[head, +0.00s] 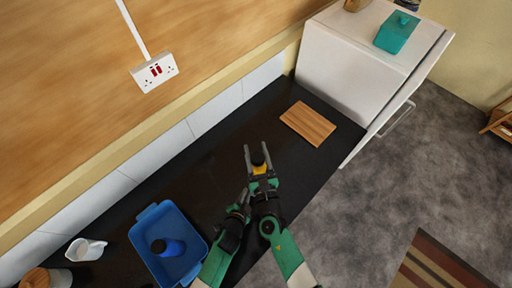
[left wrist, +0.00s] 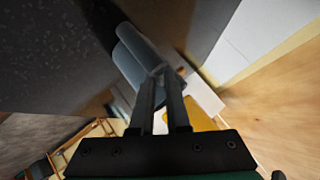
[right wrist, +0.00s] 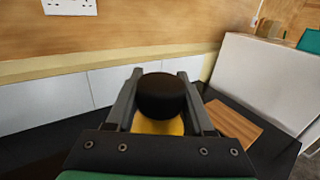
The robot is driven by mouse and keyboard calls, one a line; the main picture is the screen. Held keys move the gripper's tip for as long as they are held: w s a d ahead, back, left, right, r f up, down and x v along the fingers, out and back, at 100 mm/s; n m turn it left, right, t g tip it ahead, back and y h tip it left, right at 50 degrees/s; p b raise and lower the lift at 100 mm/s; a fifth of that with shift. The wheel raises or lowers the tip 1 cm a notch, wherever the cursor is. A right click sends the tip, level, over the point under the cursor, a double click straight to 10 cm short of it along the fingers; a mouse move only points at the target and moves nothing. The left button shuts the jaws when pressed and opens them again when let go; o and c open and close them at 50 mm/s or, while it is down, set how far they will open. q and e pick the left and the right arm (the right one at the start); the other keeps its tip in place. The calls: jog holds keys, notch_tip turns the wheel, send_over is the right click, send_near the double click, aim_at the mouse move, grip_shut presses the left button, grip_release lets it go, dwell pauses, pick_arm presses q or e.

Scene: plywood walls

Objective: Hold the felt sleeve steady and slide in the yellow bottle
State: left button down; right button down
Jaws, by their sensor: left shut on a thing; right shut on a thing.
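The yellow bottle (head: 259,169) has a black cap and is between the fingers of my right gripper (head: 257,148). In the right wrist view the black cap (right wrist: 160,96) faces the camera, with yellow (right wrist: 158,126) below it, and the fingers are shut on the bottle. My left gripper (head: 245,193) is lower and close beside it. In the left wrist view its fingers (left wrist: 165,72) are shut on a blue-grey rounded thing, apparently the felt sleeve (left wrist: 133,55). Part of the yellow bottle (left wrist: 203,119) seems to show just right of these fingers. How far the bottle sits in the sleeve is hidden.
A blue tray (head: 150,218) holding a blue bottle (head: 168,247) stands at the lower left, with a white jug (head: 86,250) beside it. A wooden board (head: 308,123) lies on the dark counter (head: 215,155) near the white fridge (head: 345,65).

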jog(key=shift+f, duration=2.75)
jog(key=shift+c, duration=1)
grip_release()
jog(key=shift+f, duration=0.1)
